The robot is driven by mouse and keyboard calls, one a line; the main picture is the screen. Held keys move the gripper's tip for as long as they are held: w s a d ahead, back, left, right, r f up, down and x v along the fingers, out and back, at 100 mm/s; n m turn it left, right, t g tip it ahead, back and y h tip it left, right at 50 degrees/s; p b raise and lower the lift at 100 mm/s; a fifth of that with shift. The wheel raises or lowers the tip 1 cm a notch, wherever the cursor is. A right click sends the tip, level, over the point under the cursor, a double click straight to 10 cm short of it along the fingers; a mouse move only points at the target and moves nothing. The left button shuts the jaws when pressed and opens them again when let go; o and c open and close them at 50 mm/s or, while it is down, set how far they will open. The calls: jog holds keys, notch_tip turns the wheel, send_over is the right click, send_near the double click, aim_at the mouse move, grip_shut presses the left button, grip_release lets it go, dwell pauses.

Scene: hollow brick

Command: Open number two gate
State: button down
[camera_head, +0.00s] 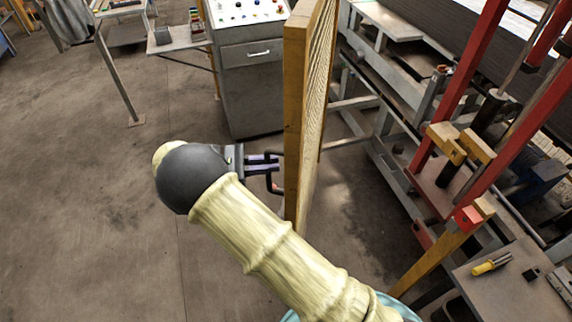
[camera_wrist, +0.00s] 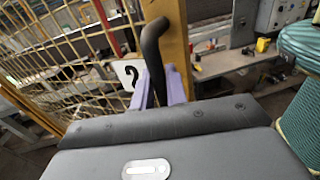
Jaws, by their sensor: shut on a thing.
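The number two gate (camera_head: 297,110) is a yellow-framed mesh panel standing upright, nearly edge-on in the head view. In the wrist view its yellow post (camera_wrist: 178,35) and wire mesh (camera_wrist: 70,55) show, with a white plate marked 2 (camera_wrist: 128,73) beside the handle. The gate's dark bent handle (camera_wrist: 152,50) rises between the purple fingers of my gripper (camera_wrist: 162,88). My gripper (camera_head: 274,165) is at the left face of the gate in the head view, shut on the handle. The exact finger contact is partly hidden.
A grey control cabinet (camera_head: 250,85) with buttons stands behind the gate, with a small side table (camera_head: 180,42) to its left. Red-framed machinery (camera_head: 470,110) and a grey bench (camera_head: 515,285) with a yellow-handled tool (camera_head: 491,265) are at right. The floor (camera_head: 80,210) at left is clear.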

jog(key=shift+w+a+r, duration=0.1)
jog(key=shift+w+a, duration=0.15)
jog(key=shift+a, duration=0.75)
jog(key=c, duration=1.5)
grip_release()
jog(key=b+v, duration=0.3)
jog(key=v, duration=0.6)
jog(key=shift+a, duration=0.25)
